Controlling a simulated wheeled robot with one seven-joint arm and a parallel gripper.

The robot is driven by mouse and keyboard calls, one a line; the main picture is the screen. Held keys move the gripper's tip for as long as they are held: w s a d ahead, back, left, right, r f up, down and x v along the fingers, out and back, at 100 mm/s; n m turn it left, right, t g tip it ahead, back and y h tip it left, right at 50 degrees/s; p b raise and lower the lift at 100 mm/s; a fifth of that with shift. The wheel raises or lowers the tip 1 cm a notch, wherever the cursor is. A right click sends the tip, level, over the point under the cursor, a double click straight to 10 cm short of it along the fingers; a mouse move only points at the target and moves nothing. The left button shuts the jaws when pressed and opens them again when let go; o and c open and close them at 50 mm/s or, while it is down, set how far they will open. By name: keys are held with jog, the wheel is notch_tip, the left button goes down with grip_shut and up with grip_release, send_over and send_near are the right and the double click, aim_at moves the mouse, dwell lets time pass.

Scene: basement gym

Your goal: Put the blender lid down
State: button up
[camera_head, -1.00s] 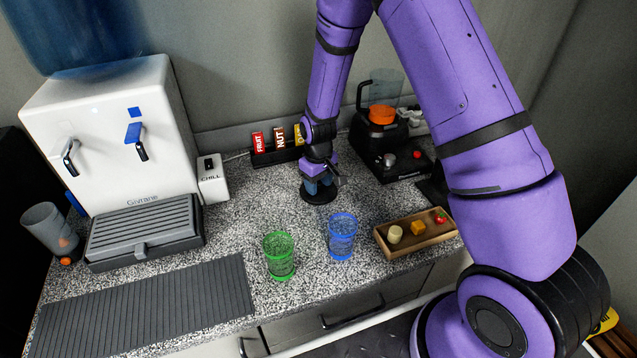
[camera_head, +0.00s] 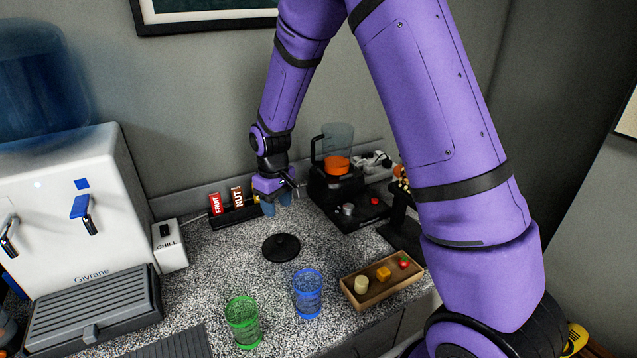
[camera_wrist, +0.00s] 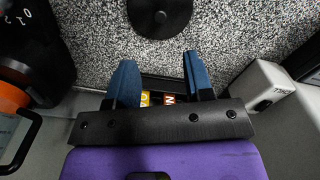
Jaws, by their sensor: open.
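The black round blender lid (camera_head: 281,247) lies flat on the speckled counter, knob up. It also shows at the top of the wrist view (camera_wrist: 160,14). My gripper (camera_head: 277,205) is raised above the counter behind the lid, near the snack bar box. In the wrist view my gripper (camera_wrist: 155,75) has its two blue fingers spread apart with nothing between them, clear of the lid. The blender (camera_head: 340,168) stands at the back right of the lid, its jug uncovered with orange contents.
A green glass (camera_head: 243,325) and a blue glass (camera_head: 308,296) stand in front of the lid. A wooden tray (camera_head: 372,302) with small food pieces is at the right. The snack bar box (camera_head: 232,217) is by the wall. A water dispenser (camera_head: 95,215) fills the left.

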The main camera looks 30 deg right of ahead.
jog(key=s+d+r+m+t, duration=0.1)
jog(key=s+d+r, duration=0.1)
jog(key=s+r, duration=0.6)
jog(key=s+d+r+m+t, duration=0.1)
jog(key=s+d+r, duration=0.15)
jog(key=r, duration=0.95)
jog(key=s+d+r+m+t, duration=0.1)
jog(key=s+r, duration=0.3)
jog(key=s, duration=0.6)
jog(key=s+d+r+m+t, duration=0.1)
jog(key=s+r+t, duration=0.1)
jog(key=s, duration=0.8)
jog(key=shift+s+d+r+m, duration=0.2)
jog(key=shift+s+r+m, duration=0.1)
jog(key=shift+r, duration=0.6)
